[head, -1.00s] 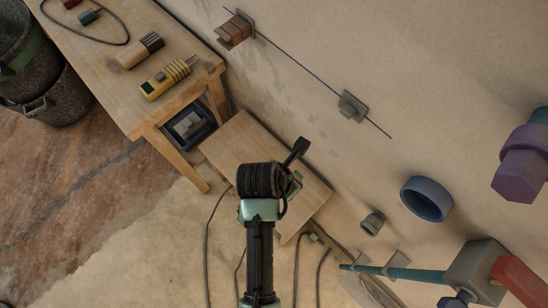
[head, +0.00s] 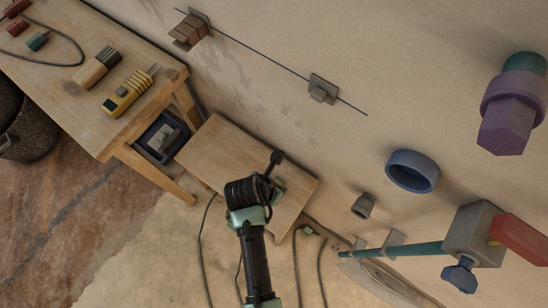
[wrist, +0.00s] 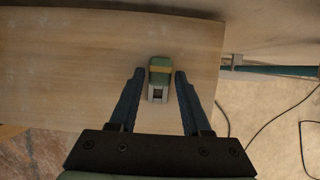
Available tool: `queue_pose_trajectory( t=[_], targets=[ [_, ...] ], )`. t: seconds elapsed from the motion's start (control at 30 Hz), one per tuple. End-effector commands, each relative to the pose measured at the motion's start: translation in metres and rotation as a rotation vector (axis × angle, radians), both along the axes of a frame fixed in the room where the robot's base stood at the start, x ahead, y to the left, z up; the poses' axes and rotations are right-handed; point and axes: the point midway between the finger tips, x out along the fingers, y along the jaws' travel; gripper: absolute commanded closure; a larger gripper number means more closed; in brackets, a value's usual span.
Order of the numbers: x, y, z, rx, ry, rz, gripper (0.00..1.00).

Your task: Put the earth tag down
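A small green block with a yellow band and a grey end, which looks like the earth tag (wrist: 160,72), is over the pale wooden board (wrist: 60,65) in the wrist view. My gripper (wrist: 160,75) has its two dark fingers on either side of the tag, with a narrow gap showing at each side. The fingers are apart and not closed on it. The tag appears to rest on the board, though its underside is hidden.
A higher wooden table (head: 60,85) at the left holds a yellow tool (head: 128,95), a brush-like block (head: 97,71) and a cable. A dark blue tray (head: 150,145) sits beneath it. The wall carries a blue ring (head: 412,172) and a teal bar (head: 410,250). Cables lie on the floor.

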Motion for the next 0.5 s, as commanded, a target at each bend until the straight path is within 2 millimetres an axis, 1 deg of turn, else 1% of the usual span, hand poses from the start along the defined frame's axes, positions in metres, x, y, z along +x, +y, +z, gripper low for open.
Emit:
queue_pose_trajectory(
  t=[0.03, 0.07, 0.37, 0.47, 0.5],
  targets=[
    [0.0, 0.0, 0.0, 0.0, 0.0, 0.0, 0.41],
    [0.0, 0.0, 0.0, 0.0, 0.0, 0.0, 0.37],
    [0.0, 0.0, 0.002, 0.0, 0.0, 0.0, 0.37],
    [-0.002, 0.002, 0.009, 0.0, -0.001, 0.001, 0.37],
    [-0.004, 0.003, 0.015, 0.0, -0.001, 0.001, 0.37]
  ],
)
